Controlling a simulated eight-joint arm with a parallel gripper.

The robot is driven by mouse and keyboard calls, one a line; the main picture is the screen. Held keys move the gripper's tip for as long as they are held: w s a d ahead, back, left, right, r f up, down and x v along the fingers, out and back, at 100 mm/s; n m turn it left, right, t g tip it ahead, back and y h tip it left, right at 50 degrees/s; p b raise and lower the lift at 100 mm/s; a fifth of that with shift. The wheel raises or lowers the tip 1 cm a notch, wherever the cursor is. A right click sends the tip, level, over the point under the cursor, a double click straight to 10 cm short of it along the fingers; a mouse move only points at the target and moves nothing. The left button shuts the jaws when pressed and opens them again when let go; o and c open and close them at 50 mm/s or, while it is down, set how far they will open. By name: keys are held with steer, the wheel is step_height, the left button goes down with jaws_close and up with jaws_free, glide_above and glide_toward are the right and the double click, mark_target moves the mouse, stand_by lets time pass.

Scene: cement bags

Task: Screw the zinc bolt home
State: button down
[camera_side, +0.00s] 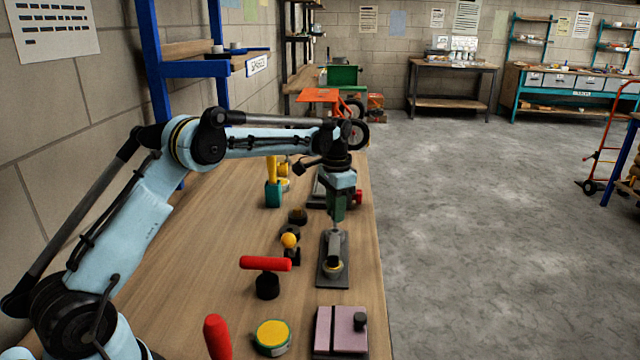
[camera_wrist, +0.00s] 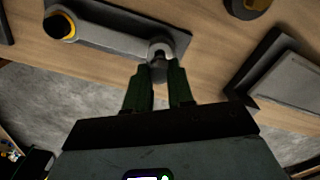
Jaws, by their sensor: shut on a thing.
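My gripper (camera_side: 337,218) points straight down over the far end of a dark grey plate (camera_side: 322,278) on the bench. In the wrist view, its green fingers (camera_wrist: 158,78) are closed around a small grey piece, which looks like the zinc bolt (camera_wrist: 158,70). A round grey boss (camera_wrist: 161,47) on the plate (camera_wrist: 110,34) lies right at the fingertips. A yellow-ringed round part (camera_wrist: 62,26) sits at the plate's other end; it also shows in the side view (camera_side: 333,267). The fingers hide most of the bolt, and I cannot tell how deep it sits.
Left of the plate stand a red-handled tool (camera_side: 266,264), a yellow-topped knob (camera_side: 290,241) and a yellow round tin (camera_side: 272,336). A pinkish block (camera_side: 340,330) lies nearer the camera. A grey, dark-edged block (camera_wrist: 290,80) is right of the fingers in the wrist view.

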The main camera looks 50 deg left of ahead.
steer(key=shift+f, duration=1.25)
steer(key=m, duration=0.7)
stand_by(0.5)
steer(key=m, duration=0.7)
steer(key=shift+f, duration=0.1)
steer(key=m, duration=0.6)
steer(key=shift+m, duration=0.3)
steer(key=m, duration=0.7)
steer(key=shift+m, duration=0.4)
